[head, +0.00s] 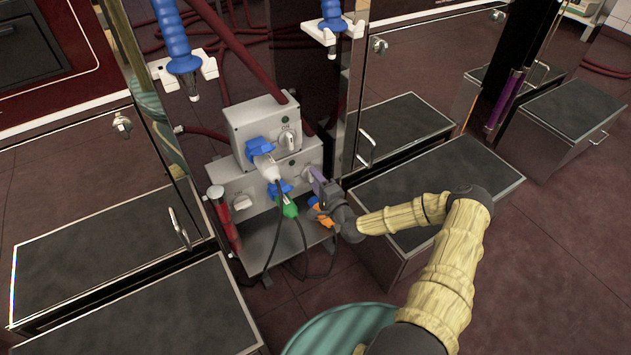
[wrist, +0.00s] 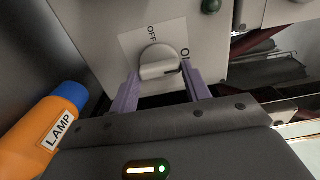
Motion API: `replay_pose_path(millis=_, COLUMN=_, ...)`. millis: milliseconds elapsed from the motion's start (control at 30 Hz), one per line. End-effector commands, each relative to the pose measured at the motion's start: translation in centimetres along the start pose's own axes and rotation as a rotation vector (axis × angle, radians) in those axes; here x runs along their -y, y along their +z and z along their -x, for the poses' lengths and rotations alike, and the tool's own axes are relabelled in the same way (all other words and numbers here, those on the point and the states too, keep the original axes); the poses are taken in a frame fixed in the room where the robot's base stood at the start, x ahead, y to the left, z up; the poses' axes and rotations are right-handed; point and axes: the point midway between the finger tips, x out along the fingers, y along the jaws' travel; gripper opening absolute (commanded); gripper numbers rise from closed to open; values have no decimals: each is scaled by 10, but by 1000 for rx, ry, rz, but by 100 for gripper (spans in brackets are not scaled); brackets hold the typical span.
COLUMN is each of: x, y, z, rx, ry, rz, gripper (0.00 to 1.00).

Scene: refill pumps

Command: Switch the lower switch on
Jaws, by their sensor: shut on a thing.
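The lower switch is a grey rotary knob (wrist: 160,62) on a pale plate marked OFF at the top and ON at the right in the wrist view. Its raised bar lies roughly crosswise, with a dark mark at its right end near the partly hidden ON. My gripper (wrist: 162,72) has its purple fingers on either side of the knob, shut on it. The upper switch (head: 289,140) is on the upper box.
Dark-topped steps (head: 435,195) stand at the right.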

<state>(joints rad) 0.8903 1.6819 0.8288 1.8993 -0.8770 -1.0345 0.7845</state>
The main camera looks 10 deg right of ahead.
Motion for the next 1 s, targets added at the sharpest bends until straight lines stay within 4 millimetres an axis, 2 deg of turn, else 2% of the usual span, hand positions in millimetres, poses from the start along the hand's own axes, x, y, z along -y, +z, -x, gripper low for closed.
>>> replay_pose_path(millis=100, x=-3, y=-1, z=2, rx=-2, ry=6, rz=-1, gripper=24)
replay_pose_path(millis=133, x=-3, y=-1, z=2, rx=-2, ry=6, rz=-1, gripper=53)
replay_pose_path(millis=200, x=-2, y=-1, z=2, rx=-2, ry=5, rz=-1, gripper=67)
replay_pose_path(millis=233, x=-2, y=-1, z=1, rx=-2, ry=5, rz=-1, gripper=69)
replay_pose_path(millis=533, x=-1, y=0, z=1, rx=0, ry=2, rz=1, gripper=69)
replay_pose_path(millis=667, x=0, y=0, z=9, rx=0, ry=3, rz=0, gripper=69)
replay_pose_path(millis=767, x=1, y=0, z=23, rx=-1, ry=4, rz=0, gripper=69)
replay_pose_path(millis=1000, x=3, y=0, z=69, rx=-3, ry=5, rz=-2, gripper=69)
